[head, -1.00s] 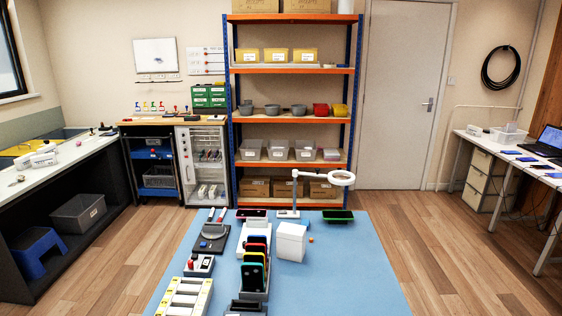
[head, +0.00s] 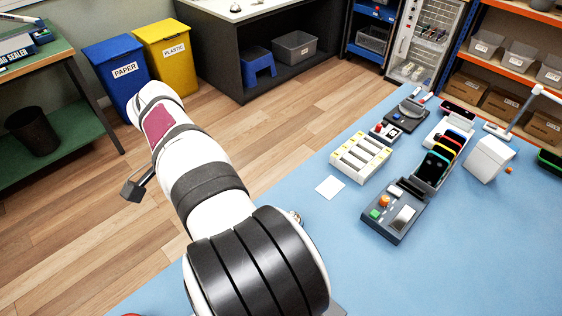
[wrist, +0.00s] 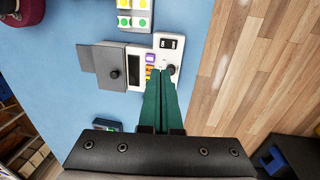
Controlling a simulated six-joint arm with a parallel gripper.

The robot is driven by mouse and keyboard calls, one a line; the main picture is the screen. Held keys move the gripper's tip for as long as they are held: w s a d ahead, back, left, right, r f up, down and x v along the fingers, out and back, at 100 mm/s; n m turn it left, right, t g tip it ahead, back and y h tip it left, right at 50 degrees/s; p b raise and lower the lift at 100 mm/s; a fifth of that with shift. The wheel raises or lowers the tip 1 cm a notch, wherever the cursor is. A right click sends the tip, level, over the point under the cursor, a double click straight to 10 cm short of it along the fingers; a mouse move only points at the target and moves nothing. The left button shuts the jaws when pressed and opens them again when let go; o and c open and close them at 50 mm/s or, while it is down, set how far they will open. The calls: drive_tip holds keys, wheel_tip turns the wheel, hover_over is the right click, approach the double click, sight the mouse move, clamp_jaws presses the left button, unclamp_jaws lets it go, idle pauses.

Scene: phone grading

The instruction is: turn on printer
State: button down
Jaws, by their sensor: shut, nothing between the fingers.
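In the wrist view, a white device (wrist: 138,66) with a grey flap (wrist: 101,66), a dark display and purple and orange buttons lies on the blue mat; it looks like the printer. At its right end is a white panel (wrist: 161,45) with a black piece bearing white marks and a round black knob (wrist: 172,69). My gripper (wrist: 162,72) has its green fingers shut and empty, with the tips over or against the panel beside the knob; I cannot tell if they touch. The fingers hide part of the panel and buttons. The head view does not show the gripper or this device clearly.
In the wrist view, a block with green and yellow dots (wrist: 133,20) lies beyond the device. In the head view, a grey device with coloured buttons (head: 394,212), a white slotted tray (head: 361,157) and a white box (head: 487,158) stand on the blue mat (head: 330,240).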

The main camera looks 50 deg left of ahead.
drive_tip(key=shift+s+a+f, duration=0.15)
drive_tip(key=shift+s+a, duration=0.1)
drive_tip(key=shift+s, duration=0.15)
drive_tip(key=f, duration=0.4)
drive_tip(key=d+f, duration=0.1)
drive_tip(key=f, duration=0.4)
drive_tip(key=d+f, duration=0.1)
drive_tip(key=f, duration=0.3)
drive_tip(key=shift+f, duration=0.4)
drive_tip(key=shift+d+f, duration=0.2)
drive_tip(key=shift+f, duration=0.15)
drive_tip(key=shift+a, duration=0.1)
drive_tip(key=shift+a+r, duration=0.1)
drive_tip(key=shift+a, duration=0.65)
